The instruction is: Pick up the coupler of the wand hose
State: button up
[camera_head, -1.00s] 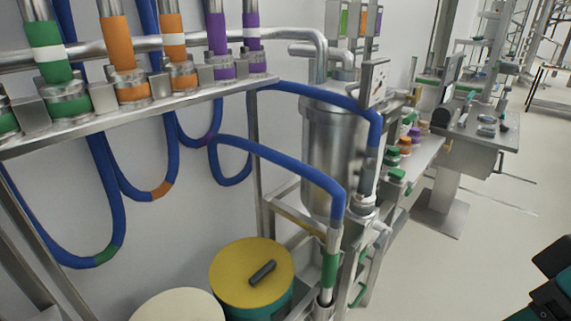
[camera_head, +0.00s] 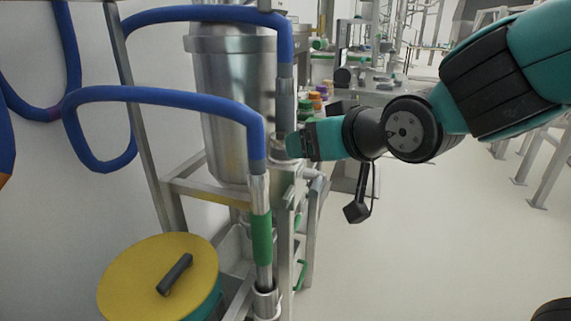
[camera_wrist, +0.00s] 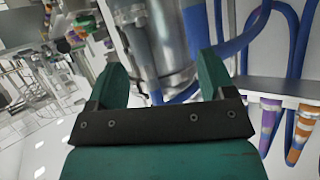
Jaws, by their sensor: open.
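In the head view a blue hose (camera_head: 170,95) loops over and turns down into a silver metal coupler and wand (camera_head: 260,190) with a green band (camera_head: 262,240). The wand stands upright, its lower end in a metal holder (camera_head: 266,302). A second blue hose (camera_head: 205,14) behind it runs down into a grey upright wand (camera_head: 286,104). I cannot tell for sure which one the task names. My gripper (camera_head: 296,145) is open, just right of and above the green-banded wand. In the wrist view its two green fingers (camera_wrist: 160,72) are spread with nothing clearly between them.
A steel tank (camera_head: 235,100) and a metal frame (camera_head: 195,188) stand behind the wands. A yellow-lidded drum (camera_head: 130,283) is at the lower left. A bench with coloured caps (camera_head: 316,98) is behind my gripper.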

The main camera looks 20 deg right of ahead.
notch_tip(320, 180, down, 4)
jog(key=w+d+t+b, duration=0.2)
jog(key=w+t+b, duration=0.1)
jog(key=b, duration=0.2)
jog(key=t+p, duration=0.3)
jog(key=p, duration=0.6)
send_near(289, 122)
jog(key=shift+h, duration=0.5)
jog(key=w+p, duration=0.1)
jog(key=w+a+p, duration=0.1)
jog(key=w+p, duration=0.1)
jog(key=w+r+p, duration=0.1)
jog(key=w, duration=0.1)
jog(key=shift+w+a, duration=0.15)
jog(key=shift+a, duration=0.2)
jog(key=shift+w+a+f+p, duration=0.15)
jog(key=shift+w+f+p, duration=0.15)
jog(key=shift+w+p, duration=0.4)
jog(key=w+p, duration=0.4)
jog(key=p, duration=0.1)
jog(key=shift+p, duration=0.4)
jog(key=shift+w+a+f+p, duration=0.15)
jog(key=shift+w+f+p, duration=0.2)
jog(key=shift+w+p, duration=0.2)
jog(key=shift+c, duration=0.4)
